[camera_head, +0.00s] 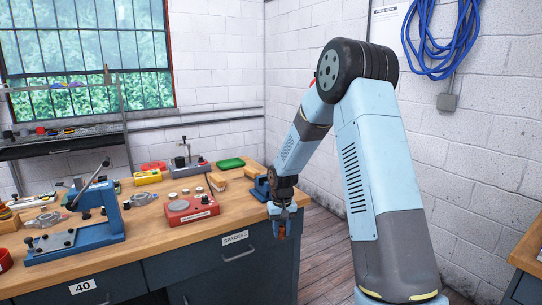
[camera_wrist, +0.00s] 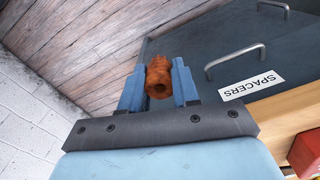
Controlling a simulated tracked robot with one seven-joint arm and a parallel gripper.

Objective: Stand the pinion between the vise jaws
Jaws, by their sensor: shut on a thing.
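My gripper (camera_head: 280,226) hangs in front of the bench's right end, beside the drawer fronts and lower than the bench top. It is shut on a rusty-brown ridged piece with a hole in its end, which looks like the pinion (camera_wrist: 158,78). The pinion sits between the two blue fingers in the wrist view and also shows small below the gripper in the head view (camera_head: 282,236). A blue vise (camera_head: 261,188) stands at the right end of the bench, apart from the pinion and partly hidden by my arm. Its jaw gap is not clear.
The wooden bench (camera_head: 150,233) carries a blue arbor press (camera_head: 90,225), a red box fixture (camera_head: 190,210), wooden blocks (camera_head: 217,182) and a green tray (camera_head: 230,163). A drawer handle (camera_wrist: 235,60) and SPACERS label are close to my gripper. The floor right of the bench is clear.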

